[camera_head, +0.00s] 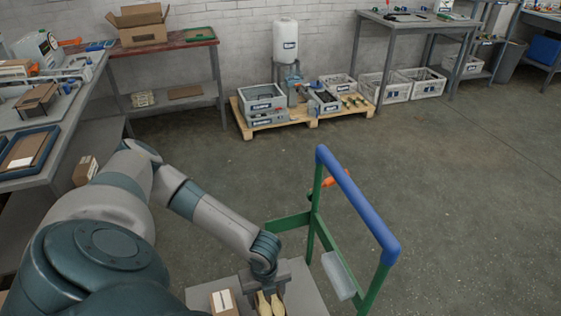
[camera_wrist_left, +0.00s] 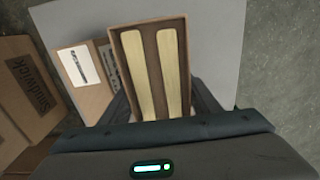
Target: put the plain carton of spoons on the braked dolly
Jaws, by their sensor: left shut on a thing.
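An open brown carton (camera_wrist_left: 119,70) with two pale wooden spoons shows in the left wrist view, between the fingers of my left gripper (camera_wrist_left: 160,108). No label shows on its visible sides. My left gripper (camera_head: 266,278) is shut on this carton, whose spoons (camera_head: 268,303) show at the bottom edge of the head view. They are over the grey deck of the dolly (camera_head: 203,292), which has a green frame and a blue handle. I cannot tell whether the carton touches the deck. My right gripper is not in view.
A carton with a white label (camera_head: 223,303) is on the deck left of the held carton. A larger printed carton (camera_wrist_left: 28,95) is at the left of the wrist view. The dolly's handle frame (camera_head: 360,205) rises to the right. Open floor (camera_head: 460,210) lies beyond.

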